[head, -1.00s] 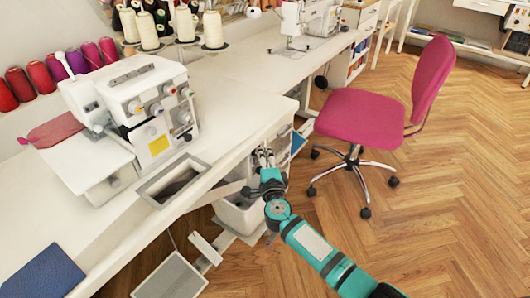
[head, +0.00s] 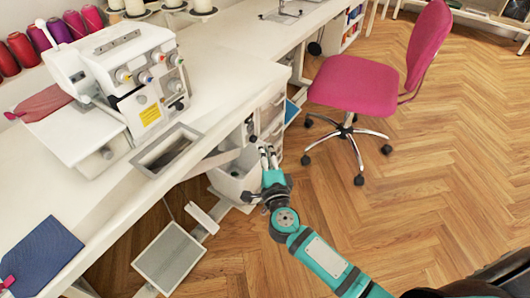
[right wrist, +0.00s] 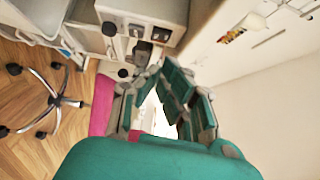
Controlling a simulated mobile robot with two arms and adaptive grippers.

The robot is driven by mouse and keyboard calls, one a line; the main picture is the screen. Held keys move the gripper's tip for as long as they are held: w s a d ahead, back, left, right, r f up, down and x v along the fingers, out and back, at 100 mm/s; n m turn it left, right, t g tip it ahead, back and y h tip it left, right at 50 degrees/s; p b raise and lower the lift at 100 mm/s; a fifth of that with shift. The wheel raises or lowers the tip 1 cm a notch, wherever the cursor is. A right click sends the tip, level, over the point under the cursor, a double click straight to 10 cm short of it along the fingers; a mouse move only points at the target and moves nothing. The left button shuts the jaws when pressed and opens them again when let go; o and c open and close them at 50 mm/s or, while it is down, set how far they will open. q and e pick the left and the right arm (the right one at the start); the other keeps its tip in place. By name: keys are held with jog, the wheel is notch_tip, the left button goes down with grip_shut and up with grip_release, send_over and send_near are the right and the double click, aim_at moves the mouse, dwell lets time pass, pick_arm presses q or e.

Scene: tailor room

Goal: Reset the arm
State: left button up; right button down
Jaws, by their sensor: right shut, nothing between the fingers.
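My right gripper (head: 267,157) is at the end of the teal arm coming in from the lower right of the head view. It is shut and empty, beside the white drawer unit under the table's front edge. In the right wrist view the gripper (right wrist: 150,75) shows its teal and grey fingers from behind, with white furniture and drawer fronts beyond. My left gripper is in neither view.
A white work table (head: 225,75) carries a sewing machine (head: 130,85) and a dark blue cloth piece (head: 40,258). A pink chair (head: 355,85) stands right. The wooden floor (head: 450,170) is mostly clear.

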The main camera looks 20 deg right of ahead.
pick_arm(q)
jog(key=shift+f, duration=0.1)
pick_arm(e)
jog(key=shift+s, duration=0.2)
